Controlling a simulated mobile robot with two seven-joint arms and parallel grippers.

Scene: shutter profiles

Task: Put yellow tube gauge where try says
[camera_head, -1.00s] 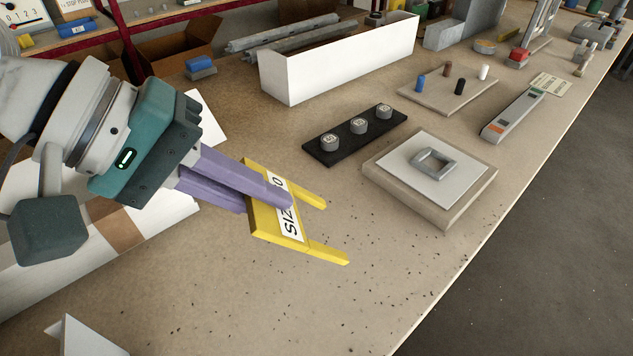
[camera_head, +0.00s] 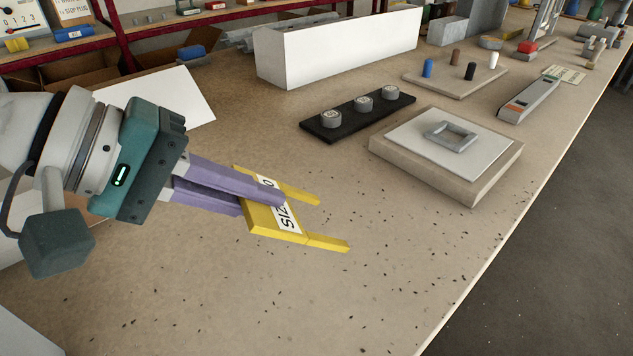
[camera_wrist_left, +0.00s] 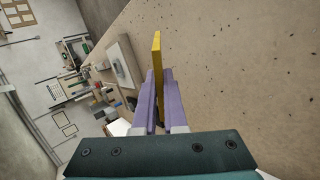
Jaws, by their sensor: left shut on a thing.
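The yellow gauge (camera_head: 268,225) is a flat fork shape with two prongs and a white label, partly hidden, reading "SIZ" and "0". My left gripper (camera_head: 256,204) has purple fingers shut on its back edge. The prongs point right, and the gauge appears to be held above the bench. In the left wrist view the gauge (camera_wrist_left: 156,50) stands edge-on between the fingers (camera_wrist_left: 160,92). A small printed card (camera_head: 563,75) lies at the back right, its text too small to read. My right gripper is not in view.
A black strip with several grey knobs (camera_head: 350,125) and a block with a white plate and grey frame (camera_head: 480,160) lie beyond the gauge. Behind are a long white box (camera_head: 335,55), a peg board (camera_head: 455,85) and a grey bar (camera_head: 530,100). The front bench is clear.

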